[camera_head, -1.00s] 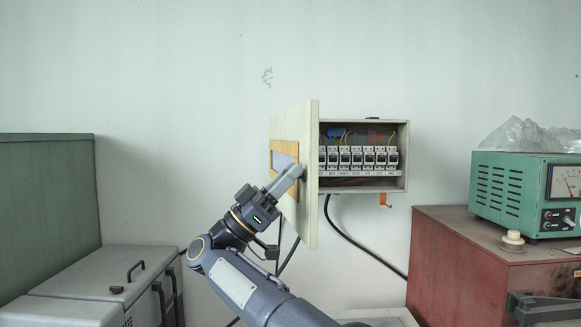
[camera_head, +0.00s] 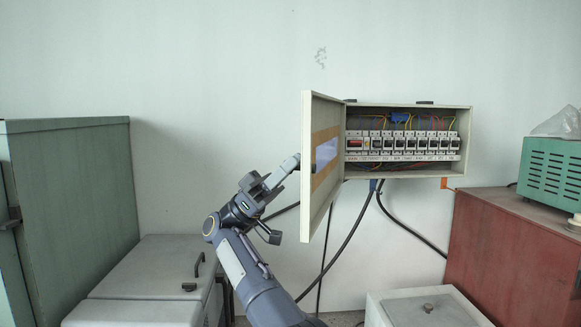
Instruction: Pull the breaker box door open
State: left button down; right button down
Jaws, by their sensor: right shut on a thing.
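The breaker box (camera_head: 464,140) hangs on the wall right of the middle, with a row of several breakers (camera_head: 400,146) and coloured wires showing inside. My right gripper (camera_head: 296,162) reaches up from below and is at the door's outer face. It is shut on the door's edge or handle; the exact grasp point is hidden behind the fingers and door. My left gripper is not in view.
Grey-green cabinets (camera_head: 85,190) and a grey chest (camera_head: 150,265) stand at left. A red cabinet (camera_head: 510,250) with a green meter unit (camera_head: 552,170) stands at right. A pale box (camera_head: 430,305) sits low below the breaker box. Black cables hang under it.

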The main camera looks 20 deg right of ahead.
jog(key=shift+w+a, duration=0.1)
jog(key=shift+a, duration=0.05)
jog(key=shift+r, duration=0.1)
jog(key=c, duration=1.2)
grip_release()
